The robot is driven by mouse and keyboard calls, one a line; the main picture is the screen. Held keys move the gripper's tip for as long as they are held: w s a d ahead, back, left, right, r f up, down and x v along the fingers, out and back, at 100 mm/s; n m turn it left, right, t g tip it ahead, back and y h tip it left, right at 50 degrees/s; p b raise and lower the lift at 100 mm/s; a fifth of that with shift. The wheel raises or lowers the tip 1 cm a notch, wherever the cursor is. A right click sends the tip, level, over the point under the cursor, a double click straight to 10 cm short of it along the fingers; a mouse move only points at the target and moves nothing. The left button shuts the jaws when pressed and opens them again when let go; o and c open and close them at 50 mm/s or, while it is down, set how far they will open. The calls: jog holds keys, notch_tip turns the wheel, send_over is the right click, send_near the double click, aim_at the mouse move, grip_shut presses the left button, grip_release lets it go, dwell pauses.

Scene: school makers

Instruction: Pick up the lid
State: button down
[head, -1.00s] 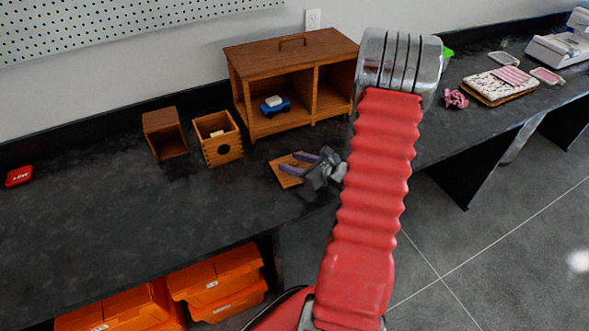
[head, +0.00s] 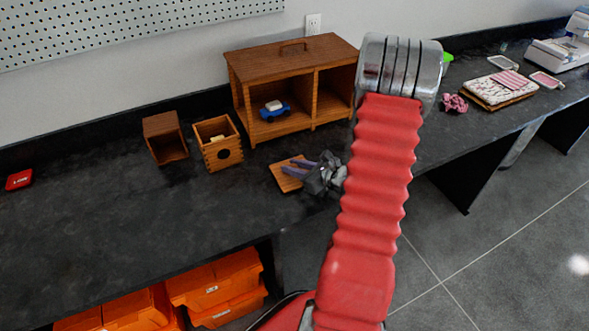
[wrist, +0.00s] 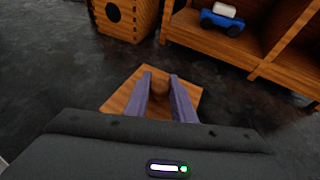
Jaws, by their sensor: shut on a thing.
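The lid (head: 284,180) is a flat square wooden board lying at the counter's front part, below the wooden cabinet in the head view. In the wrist view the lid (wrist: 190,98) shows a round wooden knob (wrist: 160,86) at its middle. My gripper (head: 294,168) is over the lid, its purple fingers on either side of the knob. In the wrist view my gripper (wrist: 160,82) is shut on the knob. The lid looks to be at counter level; I cannot tell whether it touches the counter.
An open wooden box with a round hole (head: 218,143) and another small wooden box (head: 165,138) stand to the left. Behind is a wooden cabinet (head: 300,46) with a blue toy car (head: 274,110) inside.

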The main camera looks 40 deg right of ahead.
aim_at(294, 166)
jog(key=shift+r, duration=4.9)
jog(key=shift+a+f, duration=0.1)
jog(key=shift+a, duration=0.05)
